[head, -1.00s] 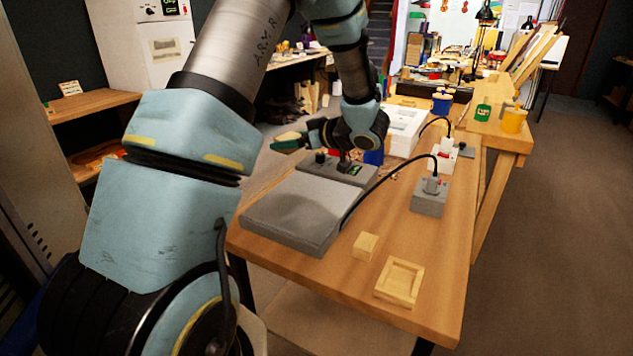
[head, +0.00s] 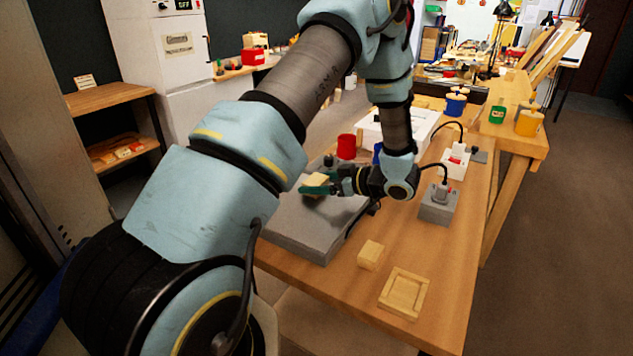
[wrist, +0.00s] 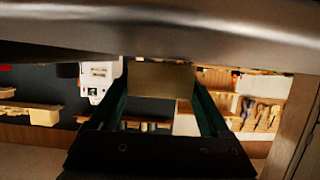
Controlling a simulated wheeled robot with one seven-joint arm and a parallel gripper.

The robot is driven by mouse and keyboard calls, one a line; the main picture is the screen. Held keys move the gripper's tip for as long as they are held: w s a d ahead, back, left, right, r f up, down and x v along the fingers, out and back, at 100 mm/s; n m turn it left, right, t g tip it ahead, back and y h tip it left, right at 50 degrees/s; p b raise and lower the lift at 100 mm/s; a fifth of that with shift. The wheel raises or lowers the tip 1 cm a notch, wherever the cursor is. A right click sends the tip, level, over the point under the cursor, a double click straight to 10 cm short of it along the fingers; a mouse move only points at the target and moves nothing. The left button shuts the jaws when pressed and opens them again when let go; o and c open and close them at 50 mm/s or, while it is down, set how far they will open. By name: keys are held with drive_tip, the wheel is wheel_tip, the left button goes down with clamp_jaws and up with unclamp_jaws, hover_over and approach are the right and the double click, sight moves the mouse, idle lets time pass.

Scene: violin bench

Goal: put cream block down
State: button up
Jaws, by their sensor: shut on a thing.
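My gripper (head: 318,187) is shut on the cream block (head: 316,180), which it holds above the grey slab (head: 308,222) on the bench. In the wrist view the cream block (wrist: 160,79) sits between the two green fingers and looks dark and shaded. I cannot tell how much gap there is between the block and the slab. A second cream block (head: 369,254) stands on the bare wood in front of the slab. A shallow square wooden tray (head: 404,293) lies near the bench's front right corner.
A grey box with a cable (head: 438,204) stands right of my gripper. A red cup (head: 346,147) is behind the gripper. Blue (head: 455,105), green (head: 497,115) and yellow (head: 528,122) containers stand farther back. Bare wood (head: 405,243) lies between the second block and the grey box.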

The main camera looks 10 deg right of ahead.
drive_tip(key=shift+f, duration=0.3)
drive_tip(key=o, duration=1.2)
drive_tip(key=shift+c, duration=0.2)
drive_tip(key=shift+r, duration=0.1)
